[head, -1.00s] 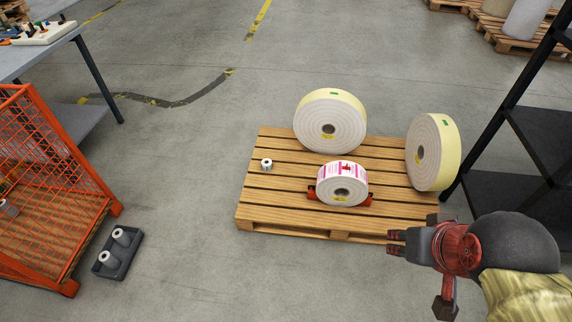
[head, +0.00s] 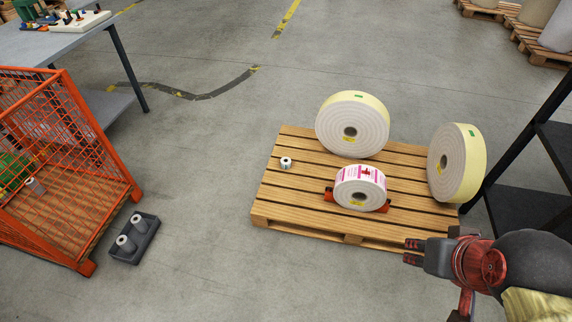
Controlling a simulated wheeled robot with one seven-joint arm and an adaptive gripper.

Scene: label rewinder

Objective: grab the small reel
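A small white reel (head: 286,162) with a dark core sits on the left part of the wooden pallet (head: 285,210), apart from the larger rolls. A mid-size roll with pink and red print (head: 360,188) rests on a red holder on the same pallet. My gripper (head: 411,251) is at the pallet's front right corner in the head view, well to the right of and nearer than the small reel. Its two fingers point left with a gap between them, and nothing shows in it.
Two big cream rolls (head: 352,125) (head: 457,163) stand on the pallet's back and right. A dark tray (head: 135,240) with two small reels lies on the floor beside an orange mesh cage (head: 112,175). A black shelf (head: 520,205) stands right. Floor between tray and pallet is clear.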

